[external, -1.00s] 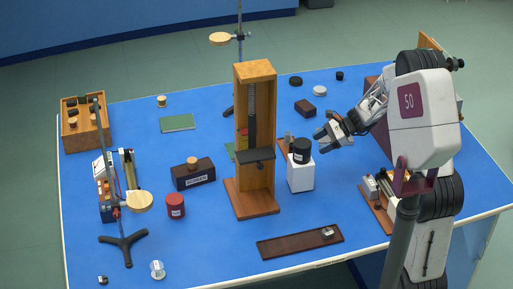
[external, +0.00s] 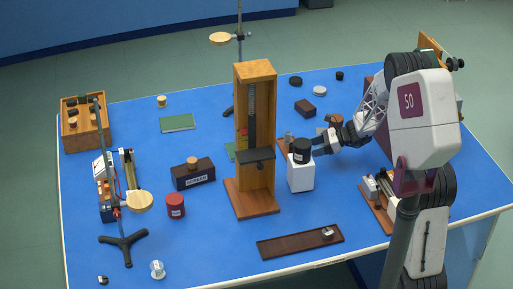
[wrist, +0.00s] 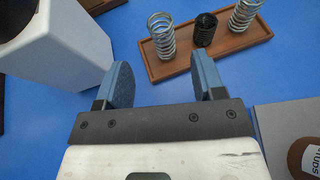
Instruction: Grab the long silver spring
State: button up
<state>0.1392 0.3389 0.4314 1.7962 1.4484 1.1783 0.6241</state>
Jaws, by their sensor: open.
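In the wrist view two silver coil springs stand on a wooden tray (wrist: 185,64): a left spring (wrist: 161,36) and a right spring (wrist: 244,14). A dark spring (wrist: 204,29) stands between them. The right spring is cut by the frame's top edge, so I cannot tell which silver one is longer. My gripper (wrist: 163,78) is open and empty, with its fingers short of the tray; the left spring lies ahead of the gap. In the external view my gripper (external: 318,144) is just right of the white block, and the springs are mostly hidden behind the block.
The white block (external: 300,176) with a black cylinder (external: 301,147) on top stands close to my gripper's left. A tall wooden stand (external: 253,195) is further left. A grey box edge (wrist: 280,115) lies right of my gripper in the wrist view. Blue table is clear between.

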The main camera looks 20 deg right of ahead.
jog(key=shift+x, duration=1.25)
jog(key=shift+w+x, duration=0.2)
jog(key=shift+x, duration=2.35)
jog(key=shift+r, duration=0.1)
jog(key=c, duration=1)
jog(key=shift+r, duration=5.05)
